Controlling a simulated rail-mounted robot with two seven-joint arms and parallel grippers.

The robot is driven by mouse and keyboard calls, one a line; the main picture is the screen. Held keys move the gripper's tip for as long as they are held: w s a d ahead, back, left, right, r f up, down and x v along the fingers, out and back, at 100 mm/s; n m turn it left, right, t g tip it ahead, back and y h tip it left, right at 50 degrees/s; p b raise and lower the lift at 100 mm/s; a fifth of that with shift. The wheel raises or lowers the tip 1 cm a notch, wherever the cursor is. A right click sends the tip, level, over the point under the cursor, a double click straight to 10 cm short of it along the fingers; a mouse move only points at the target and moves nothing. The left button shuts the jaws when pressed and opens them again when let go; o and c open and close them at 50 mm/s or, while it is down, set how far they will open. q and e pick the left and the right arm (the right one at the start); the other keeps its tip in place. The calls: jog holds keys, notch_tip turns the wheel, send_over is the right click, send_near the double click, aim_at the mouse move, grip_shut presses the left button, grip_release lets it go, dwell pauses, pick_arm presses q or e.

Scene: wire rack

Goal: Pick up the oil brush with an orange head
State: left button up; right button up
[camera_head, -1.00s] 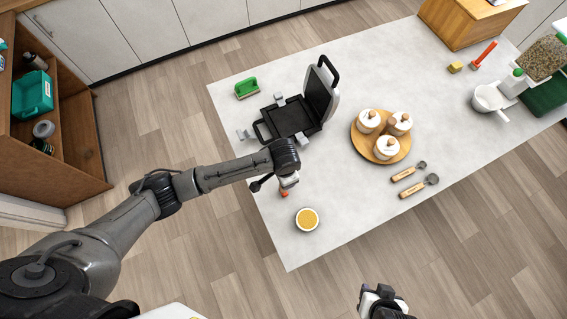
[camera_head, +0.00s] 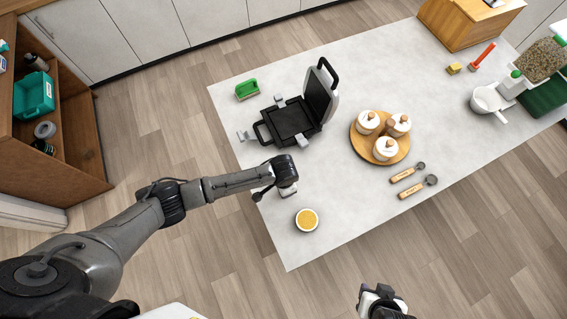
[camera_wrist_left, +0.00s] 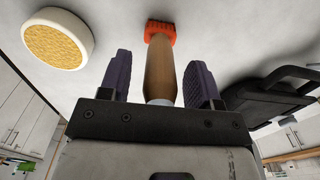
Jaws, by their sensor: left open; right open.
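The oil brush (camera_wrist_left: 159,60), with an orange head and a wooden handle, shows in the left wrist view. Its handle lies between the two fingers of my left gripper (camera_wrist_left: 158,75), with a gap on each side. The orange head (camera_wrist_left: 160,31) extends beyond the fingertips. In the head view my left gripper (camera_head: 288,191) is over the left part of the counter, and the brush is hidden beneath my arm. My right gripper (camera_head: 381,296) is open and empty off the counter's front edge.
A bowl of yellow-orange contents (camera_head: 307,219) stands close to my left gripper; an open black press (camera_head: 291,119) is behind it. A round wooden tray with jars (camera_head: 361,148) and two wooden-handled spoons (camera_head: 408,173) are to the right. The counter's front middle (camera_head: 350,205) is clear.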

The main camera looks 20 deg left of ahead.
pick_arm(q)
jog(key=shift+c, duration=0.2)
jog(key=c, duration=1)
jog(key=shift+o, duration=0.2)
jog(key=shift+r, duration=0.1)
